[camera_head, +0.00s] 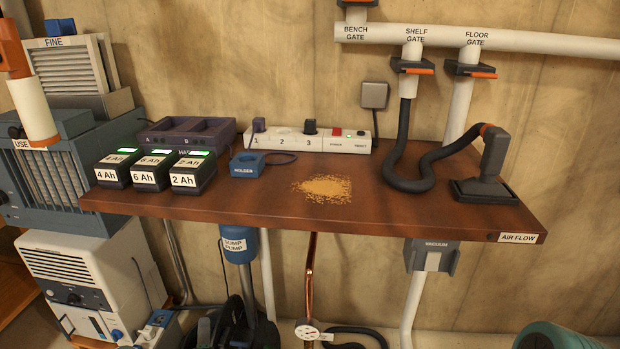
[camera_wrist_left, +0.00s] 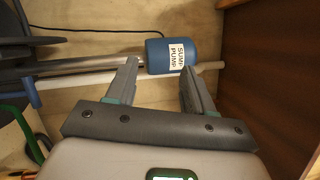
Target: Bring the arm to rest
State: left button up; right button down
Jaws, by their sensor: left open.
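My left gripper (camera_wrist_left: 159,68) shows clearly in the left wrist view. Its two grey fingers stand apart and nothing is between them. Beyond the fingertips is the blue sump pump (camera_wrist_left: 170,56), with a gap I cannot measure. The bench side (camera_wrist_left: 268,80) fills the right of that view. In the head view the sump pump (camera_head: 240,246) hangs below the front of the bench; I cannot make out the left fingers clearly there. My right gripper is in neither view.
The wooden bench (camera_head: 400,212) holds several battery packs (camera_head: 192,174), a blue holder (camera_head: 248,164), a sawdust heap (camera_head: 323,188), a power strip (camera_head: 310,140) and a hose nozzle (camera_head: 485,178). Stacked machines (camera_head: 60,190) stand at left. Pipes and a gauge (camera_head: 307,331) are below.

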pick_arm(q)
jog(key=s+d+f+n+g+h, duration=0.5)
jog(key=s+d+n+g+h, duration=0.15)
jog(key=s+d+g, duration=0.45)
jog(key=s+d+f+n+g+h, duration=0.1)
jog(key=s+d+n+g, duration=0.2)
jog(key=s, duration=0.4)
jog(key=s+d+f+n+g+h, duration=0.1)
jog(key=s+f+n+g, duration=0.1)
jog(key=s+n, duration=0.4)
jog(key=s+d+f+n+g+h, duration=0.1)
jog(key=s+d+n+g, duration=0.15)
jog(key=s, duration=0.55)
notch_tip(320, 180, up, 25)
jog(key=n+p, duration=0.1)
jog(key=p, duration=2.4)
